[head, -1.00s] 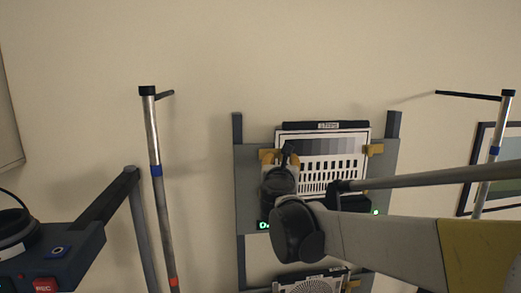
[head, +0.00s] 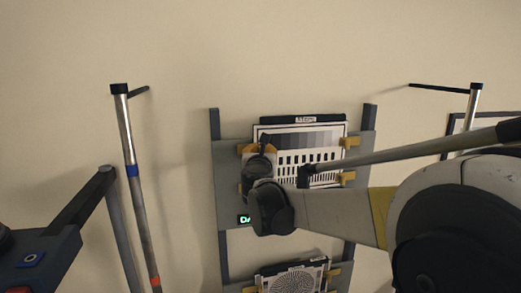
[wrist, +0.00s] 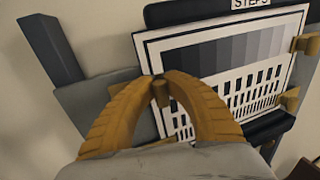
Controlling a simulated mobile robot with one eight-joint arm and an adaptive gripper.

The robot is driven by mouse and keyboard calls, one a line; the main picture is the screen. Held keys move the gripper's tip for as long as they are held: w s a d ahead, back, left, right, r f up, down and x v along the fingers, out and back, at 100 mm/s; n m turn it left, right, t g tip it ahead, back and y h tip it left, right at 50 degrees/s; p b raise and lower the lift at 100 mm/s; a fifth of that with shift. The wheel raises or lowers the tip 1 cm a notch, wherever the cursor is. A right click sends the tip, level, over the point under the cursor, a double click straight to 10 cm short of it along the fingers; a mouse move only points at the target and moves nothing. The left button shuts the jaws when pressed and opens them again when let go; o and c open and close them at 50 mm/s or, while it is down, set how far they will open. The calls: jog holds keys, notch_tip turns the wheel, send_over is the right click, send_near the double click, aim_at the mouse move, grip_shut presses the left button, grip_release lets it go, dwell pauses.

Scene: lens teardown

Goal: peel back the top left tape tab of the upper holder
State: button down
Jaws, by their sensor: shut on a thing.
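The upper holder (head: 226,160) is a grey plate on the wall frame. It carries a white-bordered chart (head: 340,131) with grey steps and black bars, also seen in the wrist view (wrist: 290,55). My gripper (head: 258,146) is at the chart's top left corner. In the wrist view its ribbed orange fingers (wrist: 160,82) curve together and are shut on a small brownish piece, the top left tape tab (wrist: 161,97). The tab is mostly hidden by the fingers, and I cannot tell how far it is lifted. A yellow top right tab (head: 350,141) lies at the chart's edge.
A lower holder with a round-patterned chart (head: 292,279) sits below. A silver pole (head: 133,170) with coloured bands stands left and another pole (head: 472,115) stands right. The wall above is clear.

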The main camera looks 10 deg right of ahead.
jog(key=shift+s+a+h, duration=0.1)
jog(key=shift+s+h, duration=0.05)
jog(key=shift+h, duration=0.15)
jog(key=shift+s+a+f+m+g+h+b, duration=0.1)
jog(key=shift+s+a+m+g+h+b, duration=0.15)
jog(key=shift+m+h, duration=0.3)
jog(key=shift+s+a+m+g+h+b, duration=0.1)
jog(key=shift+s+m+g+h+b, duration=0.2)
jog(key=shift+h, duration=0.35)
jog(key=shift+s+a+m+g+h+b, duration=0.35)
jog(key=shift+s+a+m+g+h, duration=0.25)
jog(key=shift+m+g+h, duration=0.85)
jog(key=shift+s+a+m+g+h+b, duration=0.35)
jog(key=shift+a+m+g+h, duration=0.3)
jog(key=shift+m+g+h, duration=0.8)
jog(key=shift+s+a+m+g+h+b, duration=0.3)
jog(key=shift+s+a+m+g+h, duration=0.3)
jog(key=shift+m+g+h, duration=0.85)
jog(key=shift+a+f+g, duration=0.1)
jog(key=shift+g, duration=0.2)
jog(key=c, duration=1.5)
grip_release()
jog(key=shift+o, duration=0.6)
jog(key=shift+s, duration=0.1)
jog(key=shift+r, duration=0.2)
